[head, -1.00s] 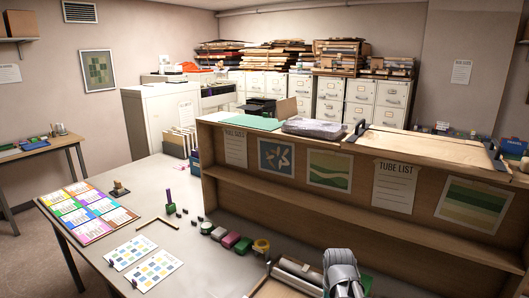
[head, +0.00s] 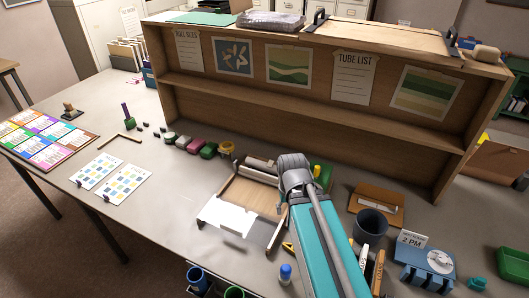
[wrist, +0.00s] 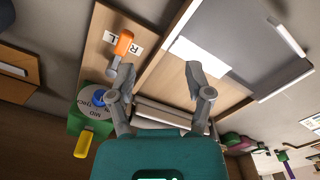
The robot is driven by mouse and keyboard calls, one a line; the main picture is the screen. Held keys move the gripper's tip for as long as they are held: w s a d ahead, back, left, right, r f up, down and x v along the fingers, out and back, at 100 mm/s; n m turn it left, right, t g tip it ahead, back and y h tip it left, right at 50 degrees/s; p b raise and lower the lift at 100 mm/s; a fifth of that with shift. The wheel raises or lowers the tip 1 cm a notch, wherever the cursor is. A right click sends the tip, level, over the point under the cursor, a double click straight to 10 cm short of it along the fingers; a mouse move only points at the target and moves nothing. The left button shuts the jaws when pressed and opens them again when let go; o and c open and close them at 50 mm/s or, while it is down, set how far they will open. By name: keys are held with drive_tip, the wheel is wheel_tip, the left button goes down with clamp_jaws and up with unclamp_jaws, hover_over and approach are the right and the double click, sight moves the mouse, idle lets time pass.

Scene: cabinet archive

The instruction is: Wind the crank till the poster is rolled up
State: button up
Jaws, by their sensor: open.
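A wooden winding frame (head: 256,195) lies on the table in the head view, with a roller (head: 262,168) at its far end and a pale poster sheet (head: 232,218) at its near end. The roller (wrist: 165,118) also shows in the wrist view. An orange knob (wrist: 123,42) on a short grey arm, apparently the crank handle, stands beside the frame near my left fingertip. My gripper (wrist: 154,68) is open, its fingers apart above the frame; nothing shows held between them. In the head view my arm hides the gripper and the crank.
A green box with a marked disc (wrist: 97,100) and yellow handle (wrist: 83,145) is close to the left finger. A wooden shelf (head: 300,110) stands behind. A dark cup (head: 370,228), blue device (head: 425,262) and glue bottle (head: 285,273) are nearby. Small coloured blocks (head: 190,146) lie left.

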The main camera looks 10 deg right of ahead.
drive_tip(key=shift+c, duration=0.4)
wheel_tip(320, 180, up, 11)
drive_tip(key=m+p, duration=0.6)
drive_tip(key=p, duration=0.5)
hover_over(318, 166)
drive_tip(key=shift+a+f, duration=0.1)
drive_tip(key=shift+f, duration=0.05)
drive_tip(key=shift+f+b, duration=0.2)
drive_tip(key=shift+b, duration=0.1)
wheel_tip(318, 166, down, 9)
drive_tip(key=b, duration=0.9)
drive_tip(key=shift+s+f+b, duration=0.1)
drive_tip(key=shift+f+b, duration=0.2)
drive_tip(key=shift+b, duration=0.05)
